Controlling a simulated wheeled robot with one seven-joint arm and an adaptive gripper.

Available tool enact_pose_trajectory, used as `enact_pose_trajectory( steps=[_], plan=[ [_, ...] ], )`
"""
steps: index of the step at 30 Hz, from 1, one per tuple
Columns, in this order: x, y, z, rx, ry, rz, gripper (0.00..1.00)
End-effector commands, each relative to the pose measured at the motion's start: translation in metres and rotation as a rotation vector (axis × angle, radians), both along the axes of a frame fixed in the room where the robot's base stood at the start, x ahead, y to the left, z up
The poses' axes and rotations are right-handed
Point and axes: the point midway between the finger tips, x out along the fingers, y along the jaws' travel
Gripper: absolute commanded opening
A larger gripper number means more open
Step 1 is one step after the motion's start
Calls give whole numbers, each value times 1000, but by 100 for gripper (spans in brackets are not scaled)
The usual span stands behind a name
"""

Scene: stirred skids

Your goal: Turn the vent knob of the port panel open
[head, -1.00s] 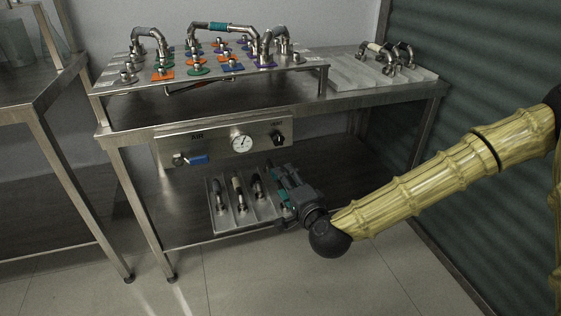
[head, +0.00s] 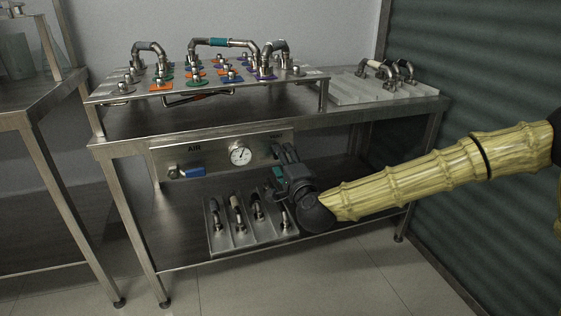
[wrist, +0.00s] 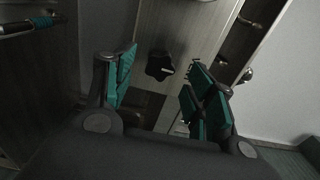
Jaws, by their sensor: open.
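The port panel (head: 215,160) is a steel plate under the front edge of the bench. It carries a round white gauge (head: 240,153) and a blue-handled valve (head: 187,172) under the letters AIR. The vent knob (wrist: 159,66) is a black lobed knob with a pale mark on its right side; in the head view my gripper hides it. My gripper (head: 281,164) is at the panel's right end. In the wrist view my gripper (wrist: 160,80) is open, its teal-padded fingers on either side of the knob. No finger visibly touches the knob.
A corrugated dark wall (head: 480,80) is at the right.

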Motion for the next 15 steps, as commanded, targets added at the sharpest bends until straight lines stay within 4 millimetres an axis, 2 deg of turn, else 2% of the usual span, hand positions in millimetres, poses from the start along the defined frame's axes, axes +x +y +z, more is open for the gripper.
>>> enact_pose_trajectory(
  steps=[6,15],
  plan=[
    [19,6,-1,-1,0,0,55],
    [22,8,0,0,1,1,55]
  ],
)
